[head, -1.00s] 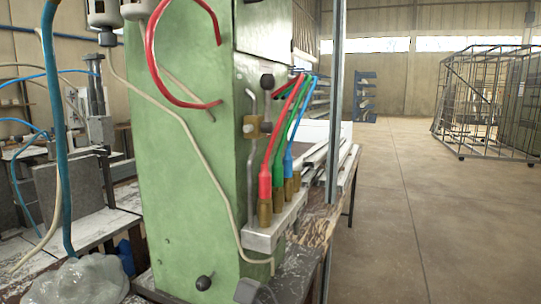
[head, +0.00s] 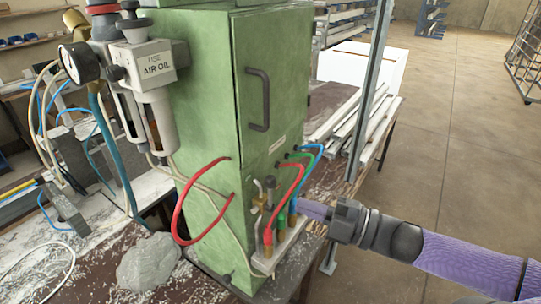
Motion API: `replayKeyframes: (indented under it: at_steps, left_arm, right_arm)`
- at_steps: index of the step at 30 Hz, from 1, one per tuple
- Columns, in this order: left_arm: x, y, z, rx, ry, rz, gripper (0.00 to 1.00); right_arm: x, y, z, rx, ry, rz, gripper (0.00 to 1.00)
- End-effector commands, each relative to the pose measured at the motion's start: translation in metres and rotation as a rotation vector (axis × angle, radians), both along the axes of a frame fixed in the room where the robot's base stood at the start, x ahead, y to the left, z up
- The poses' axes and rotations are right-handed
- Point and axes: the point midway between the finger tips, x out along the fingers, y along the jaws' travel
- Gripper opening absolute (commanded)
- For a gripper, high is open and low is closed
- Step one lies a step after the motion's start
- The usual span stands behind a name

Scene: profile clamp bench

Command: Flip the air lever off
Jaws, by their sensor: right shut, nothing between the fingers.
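The air lever (head: 271,182) is a small stem with a dark knob, beside a brass fitting (head: 257,202) low on the green cabinet's side. It looks roughly upright, but it is small and partly crossed by the red hose, so its exact setting is unclear. My right gripper (head: 304,207) reaches in from the right, its tip close to the coloured hoses and brass connectors, a little right of the lever. It is shut and appears empty; its tip is partly hidden at the hoses, and I cannot tell whether it touches them. My left gripper is out of view.
The green cabinet (head: 205,110) has a black handle (head: 258,100) and a connector block (head: 277,248). An air-oil unit (head: 150,68) with a gauge hangs at its upper left. A red hose loop (head: 176,210) bulges leftward. Pale metal lengths (head: 345,115) lie behind; open floor is right.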

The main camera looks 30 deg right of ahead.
Motion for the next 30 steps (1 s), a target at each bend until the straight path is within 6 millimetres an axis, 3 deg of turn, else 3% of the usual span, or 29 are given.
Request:
replayKeyframes:
  at_steps: [11, 19, 27, 30]
  left_arm:
    - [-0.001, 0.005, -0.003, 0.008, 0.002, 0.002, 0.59]
    - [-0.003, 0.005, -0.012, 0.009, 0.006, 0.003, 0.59]
    - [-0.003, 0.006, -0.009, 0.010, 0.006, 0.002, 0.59]
    - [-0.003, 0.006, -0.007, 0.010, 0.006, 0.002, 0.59]
  right_arm:
    - [0.004, 0.002, -0.001, 0.004, -0.002, 0.000, 0.00]
    - [0.046, 0.029, 0.004, 0.001, -0.008, 0.001, 0.00]
    - [0.087, 0.054, 0.008, 0.001, -0.004, -0.001, 0.00]
    - [0.089, 0.035, -0.001, -0.003, 0.003, -0.004, 0.00]
